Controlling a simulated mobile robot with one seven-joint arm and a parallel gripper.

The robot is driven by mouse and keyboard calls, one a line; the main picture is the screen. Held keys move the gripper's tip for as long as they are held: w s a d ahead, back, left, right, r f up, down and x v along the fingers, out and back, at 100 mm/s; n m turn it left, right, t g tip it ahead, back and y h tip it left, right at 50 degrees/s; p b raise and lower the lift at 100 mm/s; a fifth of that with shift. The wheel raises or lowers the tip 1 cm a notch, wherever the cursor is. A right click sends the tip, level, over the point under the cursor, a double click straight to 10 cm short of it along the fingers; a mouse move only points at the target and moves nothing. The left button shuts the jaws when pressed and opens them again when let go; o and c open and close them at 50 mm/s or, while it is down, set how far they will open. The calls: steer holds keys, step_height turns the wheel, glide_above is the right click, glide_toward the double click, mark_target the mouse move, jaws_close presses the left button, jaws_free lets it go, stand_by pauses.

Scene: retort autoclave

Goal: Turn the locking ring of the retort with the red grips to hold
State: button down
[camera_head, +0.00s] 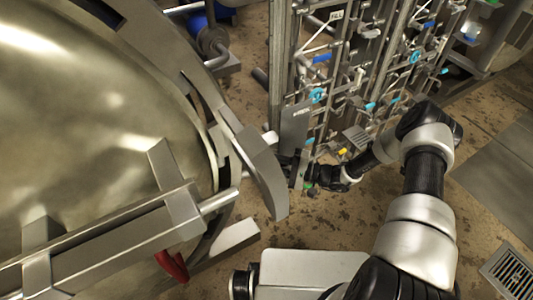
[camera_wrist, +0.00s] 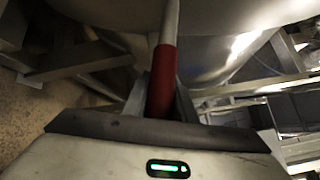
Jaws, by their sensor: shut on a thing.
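The retort's big domed metal door (camera_head: 90,110) fills the left of the head view. The locking ring (camera_head: 207,95) curves around its right edge, with a wide grey lug (camera_head: 262,175). One red grip (camera_head: 172,265) shows low on the ring. In the wrist view, another red grip (camera_wrist: 162,82) on a metal rod stands between the jaws of my gripper (camera_wrist: 161,95), which is shut on it. In the head view my gripper (camera_head: 290,167) is beside the ring's right side, partly hidden, and the held grip cannot be made out.
A rack of pipes and valves with blue handwheels (camera_head: 317,95) stands close behind my wrist. A blue pump (camera_head: 200,25) is at the top. A floor grate (camera_head: 510,275) lies at lower right. Open stained floor shows right of the ring.

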step_height(320, 180, down, 9)
steer(key=s+a+y+b, duration=0.1)
steer(key=s+a+b, duration=0.1)
steer(key=b, duration=0.4)
steer(key=shift+r+m, duration=0.2)
steer(key=shift+m, duration=0.2)
steer(key=shift+s+a, duration=0.1)
steer(key=shift+a, duration=0.05)
steer(key=c, duration=1.5)
jaws_free()
steer(key=shift+f, duration=0.1)
steer(key=shift+o, duration=0.2)
steer(key=shift+a, duration=0.1)
steer(key=shift+w+r, duration=0.25)
